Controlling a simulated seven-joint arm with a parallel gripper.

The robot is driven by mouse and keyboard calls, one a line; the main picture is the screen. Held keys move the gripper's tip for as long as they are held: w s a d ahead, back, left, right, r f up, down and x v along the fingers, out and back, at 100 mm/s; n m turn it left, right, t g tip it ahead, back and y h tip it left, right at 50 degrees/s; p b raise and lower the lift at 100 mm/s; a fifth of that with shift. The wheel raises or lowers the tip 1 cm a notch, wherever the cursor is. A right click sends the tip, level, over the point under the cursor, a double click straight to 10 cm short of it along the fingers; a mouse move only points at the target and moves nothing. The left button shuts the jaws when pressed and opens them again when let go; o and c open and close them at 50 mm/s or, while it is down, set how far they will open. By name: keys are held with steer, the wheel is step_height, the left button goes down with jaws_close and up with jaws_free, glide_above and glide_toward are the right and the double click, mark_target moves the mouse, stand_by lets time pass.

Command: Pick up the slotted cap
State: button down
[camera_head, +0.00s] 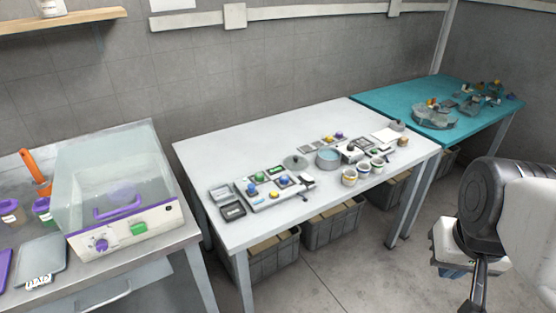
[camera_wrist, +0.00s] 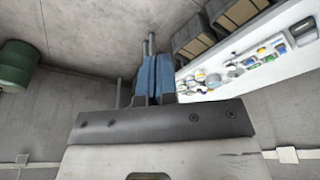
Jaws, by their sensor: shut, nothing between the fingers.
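My gripper (camera_wrist: 153,78) shows in the wrist view with its blue fingers together and nothing between them. In the head view it hangs at the lower right, mostly hidden behind my arm, in the air in front of the tables and well apart from them. I cannot tell for sure which small part is the slotted cap. A round grey lid-like piece (camera_head: 295,161) lies near the middle of the white table (camera_head: 222,152). A similar grey round piece (camera_head: 397,126) sits near that table's right end. Both are too small to show a slot.
The white table also holds a tray of coloured knobs (camera_head: 272,189), a blue-filled round dish (camera_head: 328,159) and small jars (camera_head: 349,177). Grey bins (camera_head: 333,222) stand beneath. A teal table (camera_head: 385,94) with parts stands behind right; a clear-hooded machine (camera_head: 122,235) is left.

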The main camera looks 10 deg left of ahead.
stand_by(0.4)
steer(key=c, duration=0.6)
jaws_free()
